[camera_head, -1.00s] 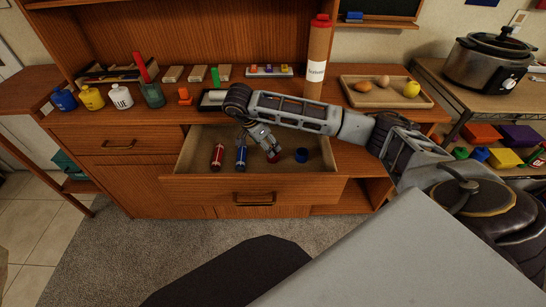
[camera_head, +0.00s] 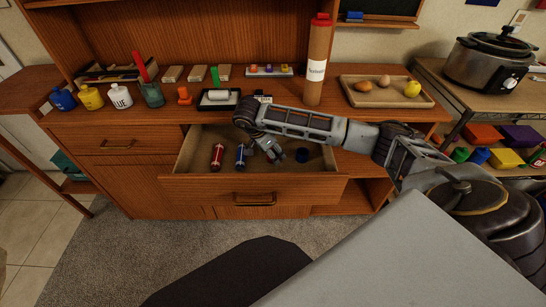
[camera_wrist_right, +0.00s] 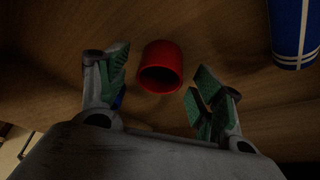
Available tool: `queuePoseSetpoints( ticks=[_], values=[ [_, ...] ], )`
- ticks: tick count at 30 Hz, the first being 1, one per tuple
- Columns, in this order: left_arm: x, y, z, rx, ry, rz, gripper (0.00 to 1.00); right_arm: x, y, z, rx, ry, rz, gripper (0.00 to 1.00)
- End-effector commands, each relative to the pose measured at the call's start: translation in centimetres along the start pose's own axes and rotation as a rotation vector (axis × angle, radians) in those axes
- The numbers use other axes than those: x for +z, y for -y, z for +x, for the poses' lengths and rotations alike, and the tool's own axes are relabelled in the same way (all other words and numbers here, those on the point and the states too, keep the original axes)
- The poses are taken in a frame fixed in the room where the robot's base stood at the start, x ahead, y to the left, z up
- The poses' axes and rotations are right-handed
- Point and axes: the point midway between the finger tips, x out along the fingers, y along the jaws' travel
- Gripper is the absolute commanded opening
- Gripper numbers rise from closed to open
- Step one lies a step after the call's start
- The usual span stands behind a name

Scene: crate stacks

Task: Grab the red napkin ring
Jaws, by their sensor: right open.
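The red napkin ring (camera_wrist_right: 161,67) lies in the open drawer (camera_head: 255,185), between the spread fingers of my right gripper in the right wrist view. Its hollow end faces the camera, and there is a gap to the fingers on both sides. In the head view the ring is hidden behind my right gripper (camera_head: 272,154), which is open and low inside the drawer. A blue ring (camera_head: 302,155) lies to the right of the gripper. My left gripper is not in view.
A red cylinder (camera_head: 217,157) and a blue striped cylinder (camera_head: 241,156) lie left of the gripper in the drawer. The blue cylinder also shows in the right wrist view (camera_wrist_right: 292,32). A tall brown tube (camera_head: 317,62) and a wooden tray (camera_head: 384,99) stand on the counter.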

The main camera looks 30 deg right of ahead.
Motion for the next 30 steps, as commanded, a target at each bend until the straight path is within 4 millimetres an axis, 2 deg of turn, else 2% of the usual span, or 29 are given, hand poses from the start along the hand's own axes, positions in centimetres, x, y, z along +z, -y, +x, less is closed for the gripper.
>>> queuePoseSetpoints(
  ticks=[5,16,30],
  values=[
    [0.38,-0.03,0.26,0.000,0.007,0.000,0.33,0.00,0.00,-0.01,0.000,0.000,0.000,0.65],
    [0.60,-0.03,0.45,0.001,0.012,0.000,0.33,0.01,0.00,-0.01,0.000,0.000,0.000,0.18],
    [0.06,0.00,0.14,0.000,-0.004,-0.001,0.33,-0.26,0.02,-0.64,0.000,0.000,0.001,0.17]
  ],
)
